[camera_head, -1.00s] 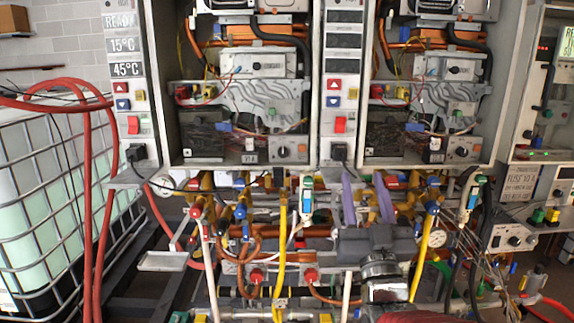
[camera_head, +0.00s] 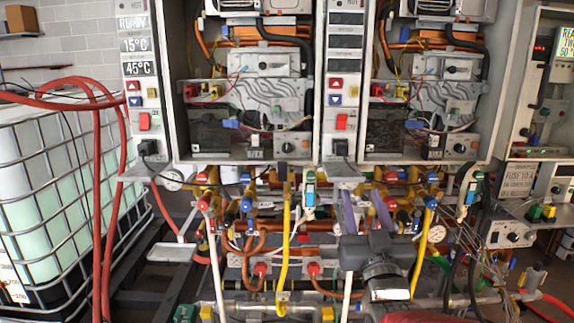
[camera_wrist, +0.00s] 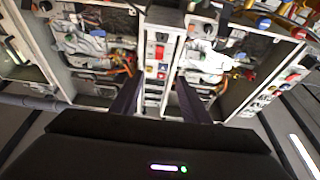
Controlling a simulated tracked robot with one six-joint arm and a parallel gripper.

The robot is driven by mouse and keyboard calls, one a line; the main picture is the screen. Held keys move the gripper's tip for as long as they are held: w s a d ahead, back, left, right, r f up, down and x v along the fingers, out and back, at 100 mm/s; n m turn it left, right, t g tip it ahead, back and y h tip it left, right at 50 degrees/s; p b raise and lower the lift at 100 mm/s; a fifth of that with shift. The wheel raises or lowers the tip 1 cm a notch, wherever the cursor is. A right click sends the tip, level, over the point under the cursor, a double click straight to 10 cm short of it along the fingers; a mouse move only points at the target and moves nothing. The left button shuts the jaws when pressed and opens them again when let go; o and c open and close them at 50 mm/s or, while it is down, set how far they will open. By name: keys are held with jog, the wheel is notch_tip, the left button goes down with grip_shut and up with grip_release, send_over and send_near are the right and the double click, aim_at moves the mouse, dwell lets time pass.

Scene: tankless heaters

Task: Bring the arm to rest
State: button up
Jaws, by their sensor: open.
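My gripper (camera_head: 364,208) is in the lower right of the head view, in front of the pipes below the right heater. Its two purple fingers stand apart with nothing between them. In the wrist view my gripper (camera_wrist: 160,90) also shows open, with dark fingers on either side of a control strip of red and blue buttons. My arm's dark wrist and forearm run down to the bottom edge of the head view. Whether the fingers touch any pipe cannot be told.
Two open heater cabinets, left (camera_head: 246,100) and right (camera_head: 420,100), stand ahead. Pipes and valves crowd below them, with a yellow pipe (camera_head: 285,240) left of my gripper. A caged white tank (camera_head: 40,200) and red hoses (camera_head: 97,220) are at left. Control boxes (camera_head: 535,90) stand at right.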

jog(key=s+f+g, duration=0.3)
jog(key=f+g, duration=0.2)
jog(key=f, duration=0.4)
jog(key=s+f+g, duration=0.2)
jog(key=f+g, duration=0.4)
jog(key=f, duration=0.3)
jog(key=s+g, duration=0.5)
jog(key=s, duration=1.5)
jog(key=shift+s, duration=0.25)
jog(key=shift+a, duration=0.1)
